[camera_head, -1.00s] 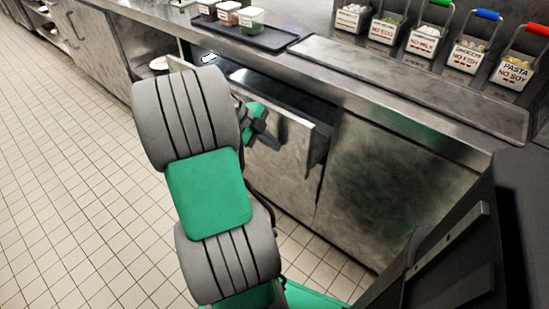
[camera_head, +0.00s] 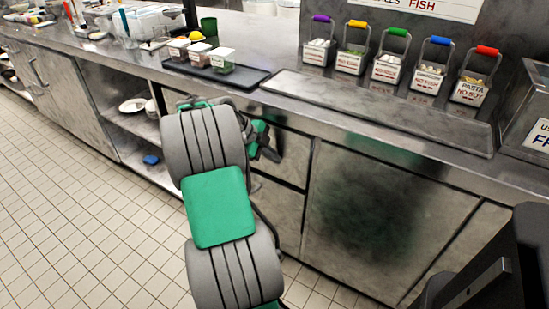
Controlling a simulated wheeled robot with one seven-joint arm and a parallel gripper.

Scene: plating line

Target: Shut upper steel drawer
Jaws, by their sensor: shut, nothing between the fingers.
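The upper steel drawer (camera_head: 291,160) is under the counter, just right of my arm in the head view. Its front looks flush with the cabinet, and no drawer interior shows. My arm hides its left part. My gripper (camera_head: 270,153) is at the drawer front, with its dark fingers shut and empty. I cannot tell whether the fingertips touch the steel. A lower drawer front (camera_head: 279,205) is below it, partly behind my arm.
A closed cabinet door (camera_head: 385,220) is to the right. Open shelves with bowls (camera_head: 133,105) and a blue item (camera_head: 151,160) are to the left. On the counter (camera_head: 300,112) stand a dark tray (camera_head: 245,80) with small tubs and several labelled baskets (camera_head: 387,68). The tiled floor (camera_head: 80,220) is clear at left.

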